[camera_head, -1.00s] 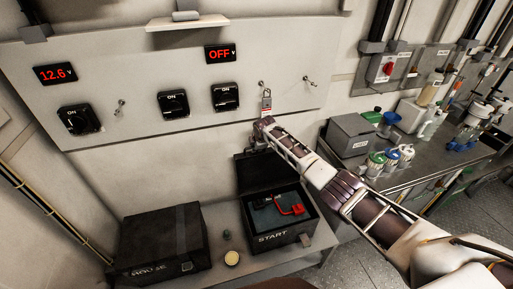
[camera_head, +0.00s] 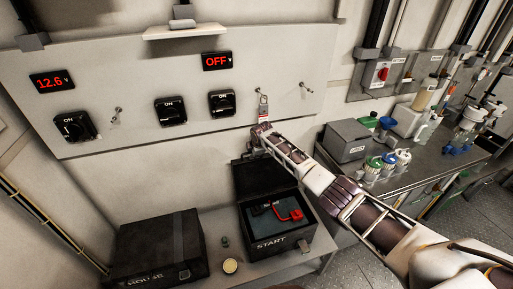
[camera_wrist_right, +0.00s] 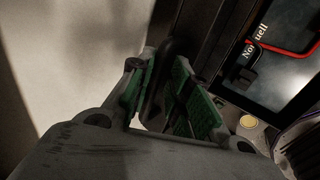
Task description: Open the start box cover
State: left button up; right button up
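The black start box (camera_head: 279,243), lettered START, stands on the low bench with its cover (camera_head: 259,178) raised at the back. Red and dark parts show inside it, and its dark interior with a red line shows in the right wrist view (camera_wrist_right: 270,60). My right gripper (camera_head: 262,138) is at the top of the raised cover, in front of the wall panel. In the right wrist view, its green-padded fingers (camera_wrist_right: 168,95) stand apart with a dark rounded piece between them. Light wall shows in the gap; firm contact is unclear. My left gripper is not in view.
A closed black box (camera_head: 160,248) lettered HOUSE stands left of the start box. A round yellow piece (camera_head: 230,266) lies between them. The wall panel (camera_head: 150,60) with switches and a hanging padlock (camera_head: 263,105) is behind. A side counter with jars is right.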

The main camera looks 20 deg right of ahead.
jog(key=shift+s+r, duration=0.1)
jog(key=v, duration=1.1)
jog(key=shift+r, duration=0.25)
dwell(0.5)
jog(key=shift+s, duration=0.1)
